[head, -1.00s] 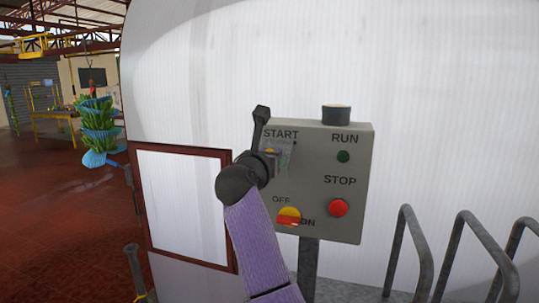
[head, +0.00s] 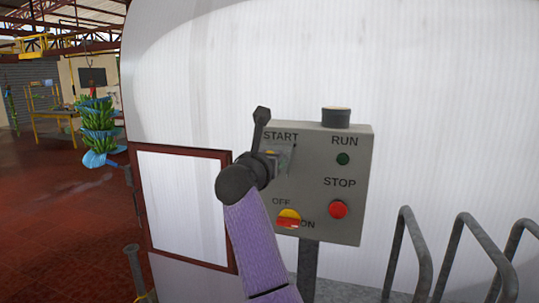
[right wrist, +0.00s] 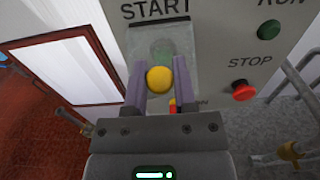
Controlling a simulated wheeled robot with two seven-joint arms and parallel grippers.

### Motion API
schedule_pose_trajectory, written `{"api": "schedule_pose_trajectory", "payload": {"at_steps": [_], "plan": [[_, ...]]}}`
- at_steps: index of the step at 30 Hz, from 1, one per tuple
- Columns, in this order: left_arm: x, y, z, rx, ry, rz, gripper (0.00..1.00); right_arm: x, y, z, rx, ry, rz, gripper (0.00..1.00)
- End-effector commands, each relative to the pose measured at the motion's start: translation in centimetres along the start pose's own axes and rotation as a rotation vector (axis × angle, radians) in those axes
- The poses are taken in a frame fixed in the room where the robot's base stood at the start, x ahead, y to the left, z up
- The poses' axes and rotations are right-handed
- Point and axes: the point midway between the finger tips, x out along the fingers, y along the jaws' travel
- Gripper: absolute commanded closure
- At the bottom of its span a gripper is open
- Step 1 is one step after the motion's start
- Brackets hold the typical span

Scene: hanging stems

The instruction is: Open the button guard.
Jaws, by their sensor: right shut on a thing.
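The grey control box (head: 320,182) stands in front of my right arm. The button guard (right wrist: 178,45) is a see-through plate below the word START, with a dim green button (right wrist: 163,50) behind it. In the head view the guard (head: 287,158) shows beside my gripper, partly hidden by it. My right gripper (head: 270,163) is at the guard. In the right wrist view its purple fingers (right wrist: 158,88) are shut on the guard's round yellow knob (right wrist: 159,79), one on each side. The guard seems tilted out a little; its exact angle is unclear. My left gripper is out of view.
The box also carries a green RUN light (head: 343,159), a red STOP button (head: 339,209) and a red and yellow OFF/ON switch (head: 289,217). Metal rails (head: 465,235) stand at the right. A large white wall (head: 430,100) is behind.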

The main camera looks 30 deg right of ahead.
Motion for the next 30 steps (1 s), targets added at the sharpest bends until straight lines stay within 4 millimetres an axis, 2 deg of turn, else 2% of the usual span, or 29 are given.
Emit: {"api": "schedule_pose_trajectory", "payload": {"at_steps": [8, 15, 20, 30], "plan": [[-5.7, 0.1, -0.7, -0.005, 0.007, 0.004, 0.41, -0.1, 0.1, 2.4, 0.003, 0.161, 0.003, 1.0], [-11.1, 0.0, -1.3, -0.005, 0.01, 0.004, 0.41, 0.3, 0.1, 4.2, 0.003, 0.379, 0.004, 1.0], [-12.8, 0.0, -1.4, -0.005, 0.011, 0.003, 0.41, 0.7, 0.1, 4.7, 0.001, 0.505, 0.004, 1.0], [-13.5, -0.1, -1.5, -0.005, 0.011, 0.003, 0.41, 1.9, 0.1, 6.0, 0.003, 0.489, 0.003, 1.0]]}}
